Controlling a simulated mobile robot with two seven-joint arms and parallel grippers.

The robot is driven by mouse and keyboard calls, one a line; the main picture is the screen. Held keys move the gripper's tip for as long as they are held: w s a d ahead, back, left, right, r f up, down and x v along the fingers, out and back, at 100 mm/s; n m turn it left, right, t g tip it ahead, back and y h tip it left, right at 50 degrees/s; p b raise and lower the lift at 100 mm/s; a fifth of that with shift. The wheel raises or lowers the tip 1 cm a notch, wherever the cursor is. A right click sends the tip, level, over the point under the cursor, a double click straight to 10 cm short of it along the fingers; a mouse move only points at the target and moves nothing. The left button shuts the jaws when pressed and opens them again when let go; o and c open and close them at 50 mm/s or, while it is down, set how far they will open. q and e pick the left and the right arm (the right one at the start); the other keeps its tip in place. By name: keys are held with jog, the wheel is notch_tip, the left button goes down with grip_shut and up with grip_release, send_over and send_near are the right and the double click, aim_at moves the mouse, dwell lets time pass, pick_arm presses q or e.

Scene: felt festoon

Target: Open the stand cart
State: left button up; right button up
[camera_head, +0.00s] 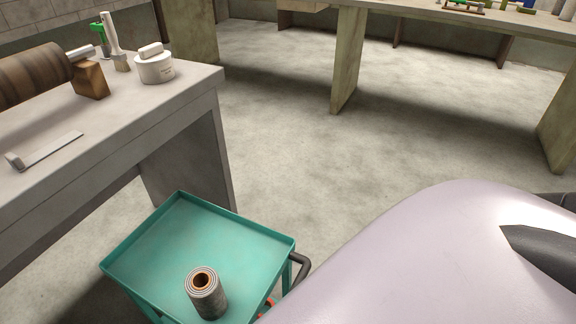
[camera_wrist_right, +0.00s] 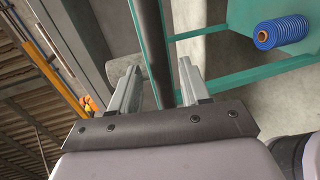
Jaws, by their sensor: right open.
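The stand cart is teal, with a shallow top tray (camera_head: 180,240), in the lower left of the head view. A black handle (camera_head: 299,270) sticks out at its right side, partly hidden by my pale arm. In the right wrist view, teal cart rails (camera_wrist_right: 200,32) run behind my right gripper (camera_wrist_right: 158,85). That gripper is open. A dark bar (camera_wrist_right: 150,40), which looks like the cart handle, passes between its two fingers; I cannot tell if they touch it. My left gripper is in neither view.
A grey striped roll (camera_head: 207,294) stands on the cart tray. A blue ribbed roll (camera_wrist_right: 280,32) shows on teal in the wrist view. A workbench (camera_head: 130,105) with tools stands left, close to the cart. Another bench (camera_head: 420,14) is at the back. The middle floor is clear.

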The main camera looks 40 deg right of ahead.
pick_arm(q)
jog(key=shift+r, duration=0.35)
pick_arm(e)
jog(key=shift+v, duration=2.25)
